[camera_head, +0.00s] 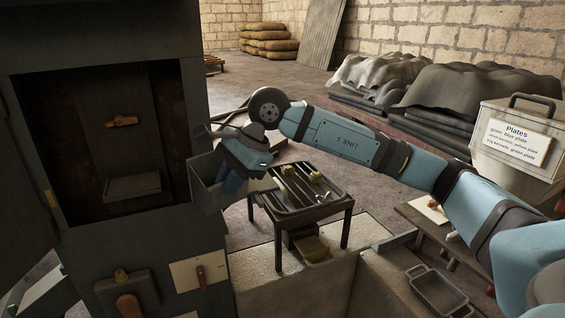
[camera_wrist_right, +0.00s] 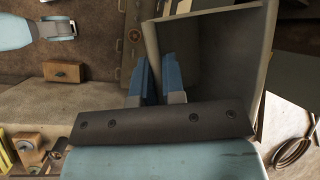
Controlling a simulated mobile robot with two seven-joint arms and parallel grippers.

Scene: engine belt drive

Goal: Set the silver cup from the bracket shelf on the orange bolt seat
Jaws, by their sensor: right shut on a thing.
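My right gripper (camera_head: 234,182) reaches to the right side of the dark cabinet. In the right wrist view its two blue fingers (camera_wrist_right: 154,80) stand on either side of one wall of a grey, square, open-topped vessel (camera_wrist_right: 215,55), shut on that wall. I take this vessel to be the silver cup; it also shows in the head view (camera_head: 204,184), beside the cabinet's right edge. Whether it touches the cabinet or a bracket is unclear. An orange bolt-like piece (camera_head: 122,121) sticks out from the back of the cabinet's opening, probably the orange bolt seat. My left gripper is not clearly visible.
The cabinet (camera_head: 120,244) opening holds a small grey tray or ledge (camera_head: 133,187) below the orange piece. A lever panel (camera_head: 199,272) sits below the opening. A low metal table (camera_head: 347,206) with rails stands beneath my right arm. An empty pan (camera_head: 437,290) lies lower right.

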